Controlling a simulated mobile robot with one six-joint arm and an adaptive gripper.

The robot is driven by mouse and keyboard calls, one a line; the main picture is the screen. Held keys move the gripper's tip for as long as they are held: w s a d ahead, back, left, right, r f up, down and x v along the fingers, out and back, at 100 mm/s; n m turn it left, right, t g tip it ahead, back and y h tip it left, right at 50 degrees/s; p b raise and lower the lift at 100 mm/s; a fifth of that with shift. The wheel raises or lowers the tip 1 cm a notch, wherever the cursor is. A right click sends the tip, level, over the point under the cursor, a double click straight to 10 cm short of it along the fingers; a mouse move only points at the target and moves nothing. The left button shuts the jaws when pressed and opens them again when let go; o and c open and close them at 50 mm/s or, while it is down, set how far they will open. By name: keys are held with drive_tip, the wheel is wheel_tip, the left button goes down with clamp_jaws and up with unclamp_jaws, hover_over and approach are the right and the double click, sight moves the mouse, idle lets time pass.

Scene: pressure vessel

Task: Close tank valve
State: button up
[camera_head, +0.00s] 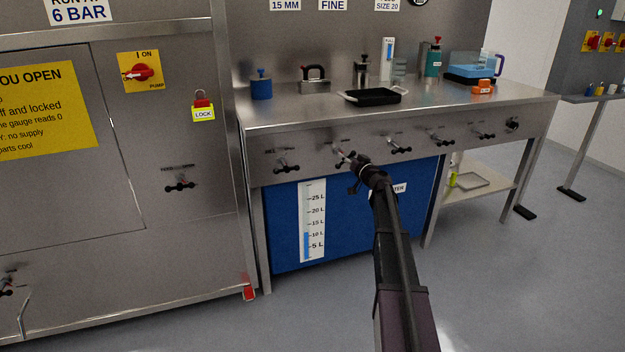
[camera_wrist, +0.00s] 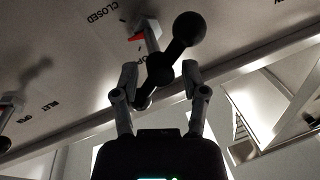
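A valve with a black ball-ended bar handle (camera_wrist: 183,42) shows large in the wrist view, its bar tilted. A red mark (camera_wrist: 137,37) sits by its stem. The panel around it bears the word CLOSED and a partly covered word, probably OPEN. My gripper (camera_wrist: 159,72) has its two fingers apart, one on each side of the handle; I cannot tell whether either touches it. In the head view my gripper (camera_head: 356,167) is at the second valve from the left (camera_head: 344,157) on the bench's front panel. Its label is too small to read.
Other valves, such as the left one (camera_head: 282,166) and the one to the right (camera_head: 398,146), sit along the same panel. A blue tank (camera_head: 285,235) with a level scale stands below the bench. A steel cabinet (camera_head: 215,165) is at left. The floor in front is clear.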

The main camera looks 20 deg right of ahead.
drive_tip(key=n, duration=0.2)
drive_tip(key=n+p, duration=0.1)
drive_tip(key=shift+a+r+n+g, duration=0.15)
drive_tip(key=shift+a+n+g, duration=0.15)
drive_tip(key=shift+g, duration=0.1)
drive_tip(key=v, duration=1.4)
drive_tip(key=s+a+r+g+y+p, duration=0.1)
drive_tip(key=s+a+g+p, duration=0.1)
drive_tip(key=a+p, duration=0.3)
drive_tip(key=s+a+r+n+g+y+p, duration=0.1)
drive_tip(key=s+a+r+g+p, duration=0.1)
drive_tip(key=a, duration=0.8)
drive_tip(key=s+a+r+g+y+p, duration=0.1)
drive_tip(key=s+a+r+g+p, duration=0.1)
drive_tip(key=s+a+g+p, duration=0.2)
drive_tip(key=shift+a+r+n+g+p, duration=0.2)
drive_tip(key=shift+a+n+g+p, duration=0.25)
drive_tip(key=shift+a+p, duration=1.7)
drive_tip(key=shift+d+p, duration=0.3)
drive_tip(key=shift+d, duration=0.05)
